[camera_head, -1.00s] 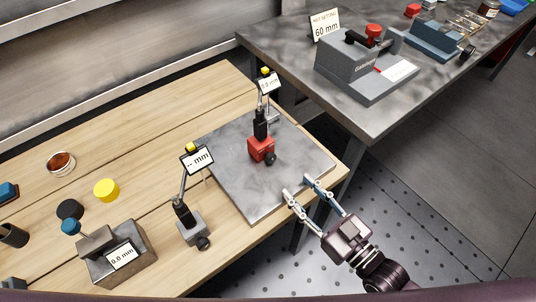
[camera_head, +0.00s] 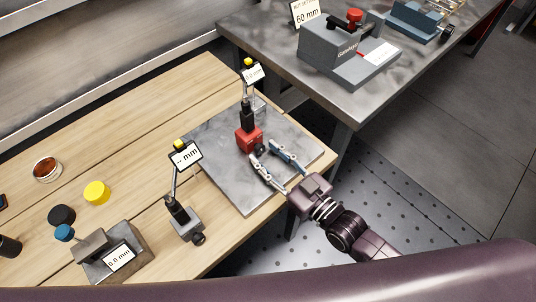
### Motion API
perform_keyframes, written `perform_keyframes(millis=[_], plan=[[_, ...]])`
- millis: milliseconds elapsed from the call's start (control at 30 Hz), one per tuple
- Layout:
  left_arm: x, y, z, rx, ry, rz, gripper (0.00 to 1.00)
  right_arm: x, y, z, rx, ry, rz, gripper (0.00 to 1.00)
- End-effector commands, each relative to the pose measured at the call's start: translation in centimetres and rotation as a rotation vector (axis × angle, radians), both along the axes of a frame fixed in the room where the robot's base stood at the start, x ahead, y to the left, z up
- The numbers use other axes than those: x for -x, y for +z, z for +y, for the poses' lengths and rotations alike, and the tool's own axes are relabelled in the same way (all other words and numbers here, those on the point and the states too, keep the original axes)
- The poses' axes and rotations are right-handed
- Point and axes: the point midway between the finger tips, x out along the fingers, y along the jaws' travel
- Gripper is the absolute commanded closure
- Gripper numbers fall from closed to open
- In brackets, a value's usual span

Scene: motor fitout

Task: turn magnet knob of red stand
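The red stand (camera_head: 249,139) stands upright on the grey plate (camera_head: 238,190), with a dark post and a small display above it. Its black magnet knob (camera_head: 261,150) is on the lower right side of the red base. My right gripper (camera_head: 263,150) reaches in from the lower right, its two fingers open on either side of the knob. I cannot tell whether either finger touches it. My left gripper is not in view.
A grey stand (camera_head: 186,226) with its own knob and display stands left of the plate. A block with a 0.0 mm display (camera_head: 117,258) and a yellow cap (camera_head: 97,193) are farther left. A grey vise-like fixture (camera_head: 349,54) sits on the back table.

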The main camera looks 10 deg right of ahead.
Motion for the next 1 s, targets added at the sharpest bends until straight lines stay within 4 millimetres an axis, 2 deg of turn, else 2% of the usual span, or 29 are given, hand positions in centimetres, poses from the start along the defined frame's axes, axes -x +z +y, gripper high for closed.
perform_keyframes(millis=[133, 467, 567, 833, 1000], plan=[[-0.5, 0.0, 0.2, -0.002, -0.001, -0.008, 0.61, 0.0, 0.0, 0.0, 0.0, 0.0, 0.0, 0.64], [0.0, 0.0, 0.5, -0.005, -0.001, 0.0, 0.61, 0.0, 0.0, 0.0, 0.0, 0.0, 0.0, 1.0], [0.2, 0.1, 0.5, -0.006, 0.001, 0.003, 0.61, 0.0, 0.0, 0.0, -0.006, 0.0, 0.005, 1.0], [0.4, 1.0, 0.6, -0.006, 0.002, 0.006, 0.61, 0.0, 0.1, 0.0, -0.181, 0.001, 0.132, 1.0], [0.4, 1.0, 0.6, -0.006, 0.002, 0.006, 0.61, 0.0, 0.0, 0.0, -0.204, 0.0, 0.147, 1.0]])
